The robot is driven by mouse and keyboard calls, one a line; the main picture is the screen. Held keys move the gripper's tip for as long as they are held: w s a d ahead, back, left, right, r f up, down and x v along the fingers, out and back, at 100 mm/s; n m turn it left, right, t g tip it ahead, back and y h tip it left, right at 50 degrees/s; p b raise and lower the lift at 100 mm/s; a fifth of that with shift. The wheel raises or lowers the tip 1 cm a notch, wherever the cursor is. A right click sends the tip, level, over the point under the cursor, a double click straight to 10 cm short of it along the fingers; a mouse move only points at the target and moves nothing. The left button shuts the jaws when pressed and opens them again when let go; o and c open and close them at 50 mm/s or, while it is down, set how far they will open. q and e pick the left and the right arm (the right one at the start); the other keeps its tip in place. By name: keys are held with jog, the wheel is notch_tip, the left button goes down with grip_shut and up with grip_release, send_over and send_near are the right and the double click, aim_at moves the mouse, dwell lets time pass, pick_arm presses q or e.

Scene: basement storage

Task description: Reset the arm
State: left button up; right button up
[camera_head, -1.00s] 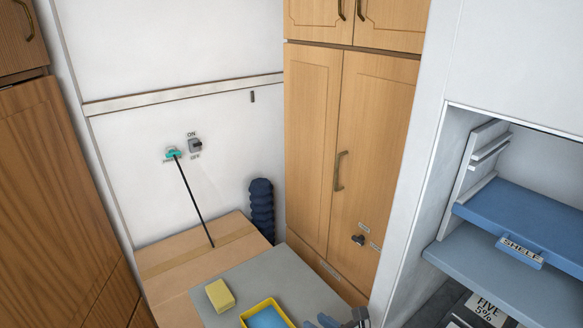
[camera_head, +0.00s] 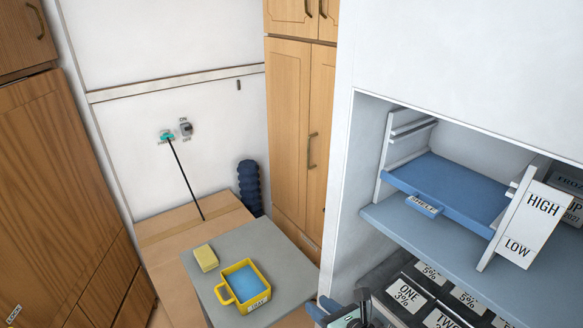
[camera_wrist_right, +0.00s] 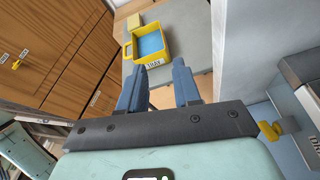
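My right gripper shows at the bottom edge of the head view (camera_head: 330,308), partly cut off by the frame. In the right wrist view its two blue fingers (camera_wrist_right: 159,70) stand apart with nothing between them. Beyond the fingertips is a yellow tray (camera_wrist_right: 165,59) with blue contents. The same tray (camera_head: 229,296) sits on a grey tabletop (camera_head: 270,243) in the head view, left of my right gripper. My left gripper is not seen in either view.
A yellow sponge (camera_head: 206,258) lies beside the tray. A white recess with a blue shelf (camera_head: 450,190) and a HIGH/LOW panel (camera_head: 525,225) stands at right, with labelled black boxes (camera_head: 408,294) below. Wooden cabinets (camera_head: 60,190) stand at left.

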jog(key=s+d+f+m+g+h+p, duration=0.1)
jog(key=s+d+f+m+g+h, duration=0.15)
jog(key=f+m, duration=0.55)
jog(key=s+d+f+m+g+h+p, duration=0.1)
jog(key=s+d+f+m, duration=0.25)
jog(key=f+m, duration=0.45)
jog(key=s+d+f+m+g+h+p, duration=0.1)
jog(key=s+d+f+m+g+h, duration=0.2)
jog(key=f+m, duration=0.5)
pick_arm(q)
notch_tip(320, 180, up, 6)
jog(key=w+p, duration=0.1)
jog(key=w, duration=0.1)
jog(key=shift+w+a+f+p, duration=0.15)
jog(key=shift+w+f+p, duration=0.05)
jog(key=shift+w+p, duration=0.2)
pick_arm(e)
jog(key=s+a+f+m+g+y, duration=0.1)
jog(key=s+f+m, duration=0.3)
jog(key=s+m, duration=0.6)
jog(key=s+a+f+m+g+y, duration=0.1)
jog(key=s+a+f+m+g, duration=0.2)
jog(key=s+m, duration=0.7)
jog(key=shift+f+m+g, duration=0.35)
jog(key=shift+m+g, duration=0.05)
jog(key=shift+g, duration=0.35)
jog(key=shift+s, duration=0.1)
